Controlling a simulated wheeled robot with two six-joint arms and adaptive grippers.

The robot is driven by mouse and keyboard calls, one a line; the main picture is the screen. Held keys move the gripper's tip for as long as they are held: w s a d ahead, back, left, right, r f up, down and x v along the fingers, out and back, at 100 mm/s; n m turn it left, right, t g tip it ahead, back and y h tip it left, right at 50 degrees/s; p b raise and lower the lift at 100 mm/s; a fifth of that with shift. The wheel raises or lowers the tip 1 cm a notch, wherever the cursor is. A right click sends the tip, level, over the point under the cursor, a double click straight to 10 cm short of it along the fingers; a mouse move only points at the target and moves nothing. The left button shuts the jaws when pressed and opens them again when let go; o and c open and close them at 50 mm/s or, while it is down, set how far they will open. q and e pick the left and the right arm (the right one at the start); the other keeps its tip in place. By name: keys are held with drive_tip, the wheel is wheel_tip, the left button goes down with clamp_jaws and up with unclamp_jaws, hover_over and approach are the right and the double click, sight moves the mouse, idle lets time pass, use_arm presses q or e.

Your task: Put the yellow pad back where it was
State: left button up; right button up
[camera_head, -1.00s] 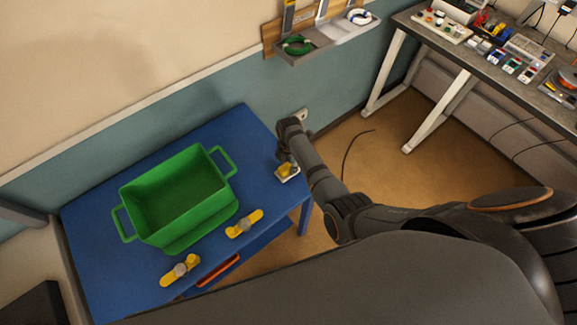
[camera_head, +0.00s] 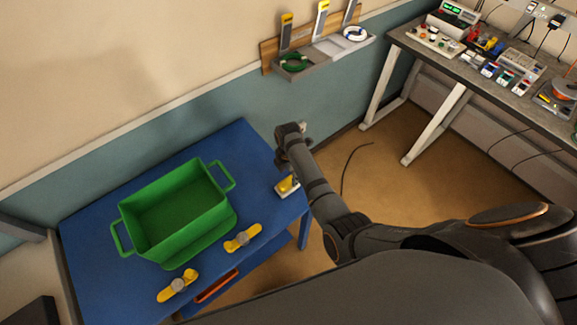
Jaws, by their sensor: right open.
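A small yellow object with a whitish base (camera_head: 286,187), which looks like the yellow pad, sits at the right end of the blue table (camera_head: 90,232). My right gripper (camera_head: 292,172) is open, just above and beside it, pointing down. My forearm and the gripper's dark body partly cover this spot, so I cannot tell whether the fingers touch the pad. My left gripper is out of view.
A green crate (camera_head: 182,238) stands on the table. Two yellow pieces with grey knobs (camera_head: 243,238) (camera_head: 178,286) lie along its front edge. A wall rack (camera_head: 303,66) holds green and white rings. A workbench (camera_head: 480,82) with electronics stands at the right.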

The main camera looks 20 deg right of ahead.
sight(289, 180)
wheel_tip(289, 180, up, 8)
drive_tip(key=shift+b, duration=0.35)
drive_tip(key=shift+s, duration=0.1)
